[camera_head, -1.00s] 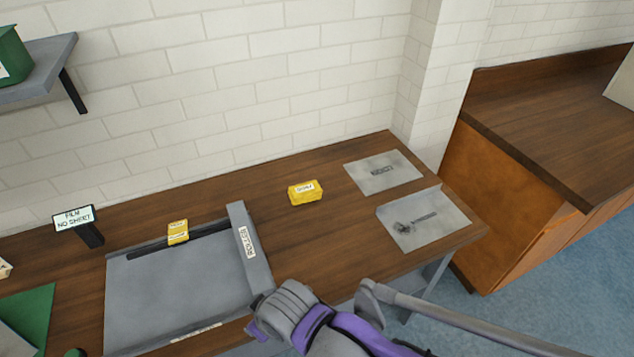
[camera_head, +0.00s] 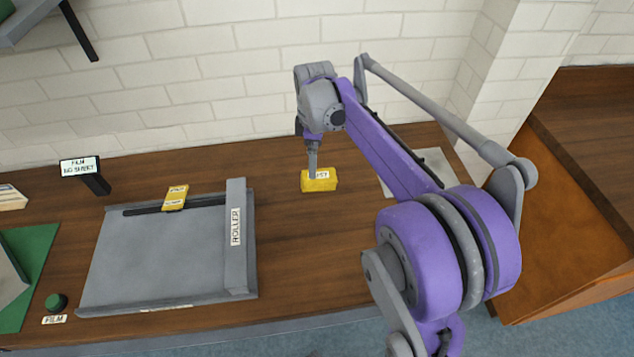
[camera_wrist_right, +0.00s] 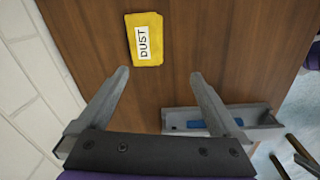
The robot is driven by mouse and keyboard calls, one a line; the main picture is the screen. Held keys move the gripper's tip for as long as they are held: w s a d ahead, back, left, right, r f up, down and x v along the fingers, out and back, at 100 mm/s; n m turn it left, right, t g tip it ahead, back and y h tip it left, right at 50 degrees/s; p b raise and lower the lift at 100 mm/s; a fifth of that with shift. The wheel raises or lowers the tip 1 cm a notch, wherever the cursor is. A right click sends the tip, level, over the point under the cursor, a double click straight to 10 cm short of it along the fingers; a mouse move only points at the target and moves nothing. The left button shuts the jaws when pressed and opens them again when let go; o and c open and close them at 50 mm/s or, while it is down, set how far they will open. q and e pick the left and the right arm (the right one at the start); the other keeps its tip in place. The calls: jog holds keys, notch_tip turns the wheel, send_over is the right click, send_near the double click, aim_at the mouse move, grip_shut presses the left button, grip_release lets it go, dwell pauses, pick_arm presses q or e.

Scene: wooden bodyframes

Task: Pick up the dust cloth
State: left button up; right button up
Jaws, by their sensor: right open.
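The dust cloth is a yellow folded block (camera_head: 326,184) lying on the wooden bench, right of the roller plate. In the right wrist view the cloth (camera_wrist_right: 131,42) shows a white "DUST" label and lies just beyond the fingertips. My right gripper (camera_wrist_right: 160,75) is open and empty, its two fingers spread on the near side of the cloth. In the head view the right gripper (camera_head: 312,172) points down at the cloth and hides part of its label. Whether a finger touches it I cannot tell. My left gripper is not in view.
A grey plate (camera_head: 160,250) with a raised "ROLLER" bar (camera_head: 236,240) stands left of the cloth. Another yellow labelled piece (camera_head: 175,197) lies at its back slot. A small "FILM NO SHEET" sign (camera_head: 82,168) stands behind. A brick wall (camera_head: 230,90) closes the back.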

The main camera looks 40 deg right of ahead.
jog(key=w+d+f+n, duration=0.1)
jog(key=w+d+f, duration=0.1)
jog(key=d, duration=0.3)
send_over(323, 176)
jog(key=shift+g, duration=0.3)
notch_tip(323, 176, down, 4)
jog(key=shift+w, duration=0.1)
notch_tip(323, 176, down, 6)
jog(key=shift+r, duration=0.15)
jog(key=c, duration=1.2)
